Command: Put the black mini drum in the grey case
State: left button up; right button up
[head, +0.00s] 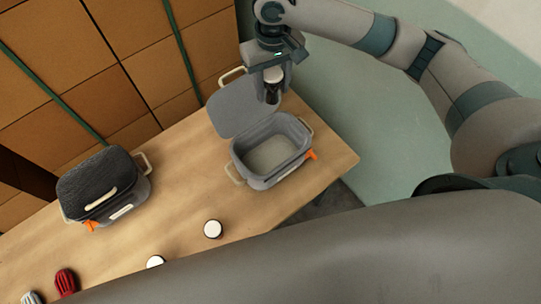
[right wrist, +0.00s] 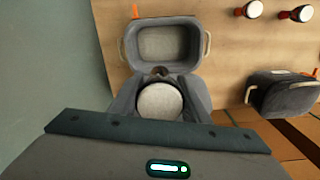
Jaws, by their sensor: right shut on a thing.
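The grey case (head: 257,180) stands open on the table, its lid tipped back away from its empty inside. It also shows at the top of the right wrist view (right wrist: 116,42). My right gripper (head: 272,88) is shut on the black mini drum (head: 272,93), which has a pale round head. The drum hangs upright above the open lid, at the far side of the case's opening. In the right wrist view the drum's head (right wrist: 160,102) shows between the fingers. My left gripper is out of view.
A dark closed case (head: 100,190) stands on the left of the table. Two white-headed drums, one (head: 213,229) nearer the middle and one (head: 155,262) partly hidden, stand in front. A red ribbed object (head: 66,282) lies at lower left. Brown boxes (head: 80,85) rise behind the table.

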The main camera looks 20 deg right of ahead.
notch_tip(320, 180, down, 5)
jog(key=w+a+p, duration=0.2)
jog(key=w+a, duration=0.1)
jog(key=n+p, duration=0.2)
jog(key=p, duration=0.1)
send_over(270, 158)
notch_tip(270, 158, down, 16)
jog(key=shift+f, duration=0.2)
jog(key=shift+f, duration=0.1)
jog(key=shift+f, duration=2.8)
notch_tip(270, 158, down, 3)
jog(key=shift+f+p, duration=0.2)
jog(key=shift+p, duration=0.3)
jog(key=shift+f, duration=0.4)
